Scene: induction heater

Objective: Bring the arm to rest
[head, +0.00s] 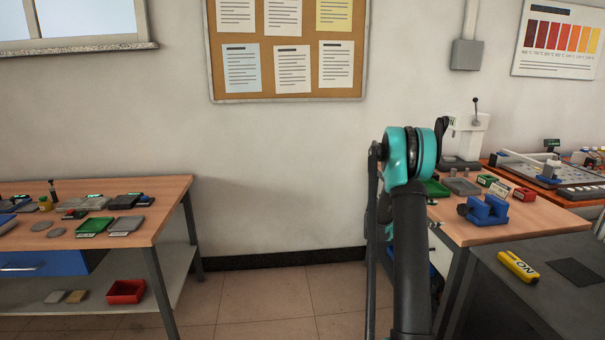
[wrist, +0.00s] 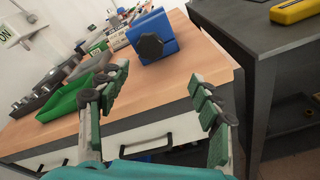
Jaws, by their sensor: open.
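My arm stands raised in the head view, with a teal joint at its top in front of the right-hand workbench (head: 535,222). My gripper is hidden behind the arm in the head view. In the wrist view my gripper (wrist: 160,105) is open, with its two green-padded fingers wide apart and nothing between them. The fingers are in front of the workbench edge, above its white drawers (wrist: 150,137). A blue vise (wrist: 150,38) with a black knob stands on the bench beyond the fingertips. A green tray (wrist: 75,98) lies on the bench to the left.
A dark grey table (head: 540,285) with a yellow device (head: 518,266) stands at the right front. A wooden table (head: 160,207) with trays and small parts stands at the left. The floor (head: 270,295) between the tables is clear.

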